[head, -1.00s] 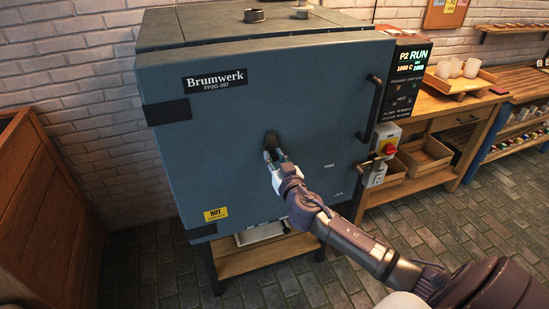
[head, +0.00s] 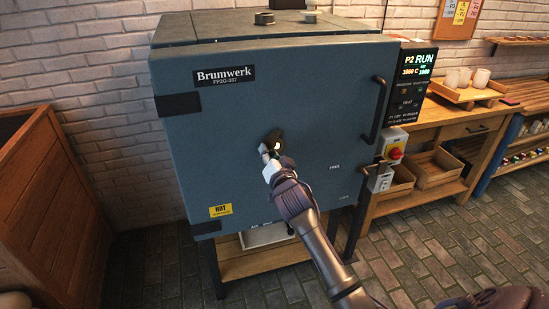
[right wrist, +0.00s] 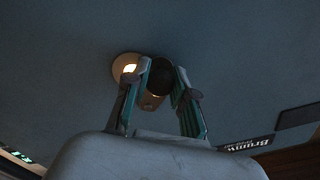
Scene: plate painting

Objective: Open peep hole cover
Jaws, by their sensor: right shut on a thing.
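The kiln door (head: 240,110) is blue-grey and closed, with a Brumwerk label. The dark peep hole cover (head: 273,136) sits near its middle, swung aside. The peep hole (head: 277,147) glows yellow, at least partly uncovered. My right gripper (head: 265,150) is at the cover's lower left. In the right wrist view, the fingers of my right gripper (right wrist: 160,90) are on either side of the dark cover (right wrist: 160,75), shut on it. The glowing peep hole (right wrist: 130,68) shows there just left of the fingers. My left gripper is out of view.
The door has a long black handle (head: 379,108) at right. A control panel (head: 411,86) reads RUN and 1060 C. A red switch (head: 396,154) sits below it. A wooden workbench (head: 440,125) stands at right and a wooden crate (head: 45,200) at left.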

